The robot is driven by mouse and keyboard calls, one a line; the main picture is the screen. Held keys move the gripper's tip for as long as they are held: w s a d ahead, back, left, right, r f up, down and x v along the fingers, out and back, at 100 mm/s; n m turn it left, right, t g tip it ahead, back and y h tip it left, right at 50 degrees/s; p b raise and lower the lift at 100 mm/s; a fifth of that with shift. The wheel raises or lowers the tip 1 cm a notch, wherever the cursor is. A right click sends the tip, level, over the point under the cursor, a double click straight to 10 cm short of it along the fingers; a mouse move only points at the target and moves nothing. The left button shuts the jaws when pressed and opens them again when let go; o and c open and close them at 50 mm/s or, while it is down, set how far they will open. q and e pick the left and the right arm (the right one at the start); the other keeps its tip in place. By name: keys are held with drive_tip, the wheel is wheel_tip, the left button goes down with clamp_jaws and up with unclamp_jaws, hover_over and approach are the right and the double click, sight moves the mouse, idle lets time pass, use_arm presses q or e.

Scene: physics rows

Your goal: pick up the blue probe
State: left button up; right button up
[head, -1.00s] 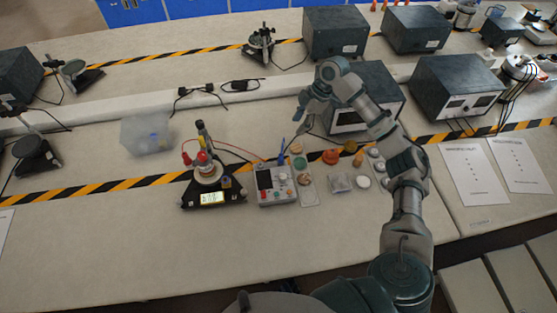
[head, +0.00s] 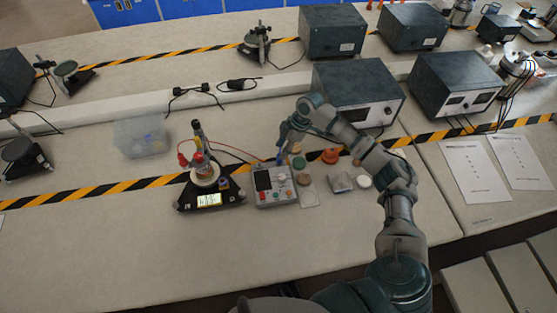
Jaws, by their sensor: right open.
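The blue probe (head: 280,158) stands near the top edge of a grey meter box (head: 273,186) with a dark screen. Only a small part of it shows, as my gripper covers the rest. My right gripper (head: 285,146) is open and sits right at the probe, with its fingers pointing down. I cannot tell whether the fingers touch it or are around it. My left gripper is not in view.
Left of the meter, a black stand (head: 209,197) with a lit display holds a flask and red clips. A clear plastic bin (head: 142,139) is further left. Orange, white and other small items lie to the right.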

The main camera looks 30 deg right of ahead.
drive_tip(key=x, duration=0.2)
drive_tip(key=d+x, duration=0.1)
drive_tip(key=x, duration=0.2)
drive_tip(key=shift+w+f, duration=0.15)
drive_tip(key=shift+f, duration=0.1)
drive_tip(key=shift+a+r, duration=0.1)
drive_tip(key=shift+a, duration=0.05)
clamp_jaws()
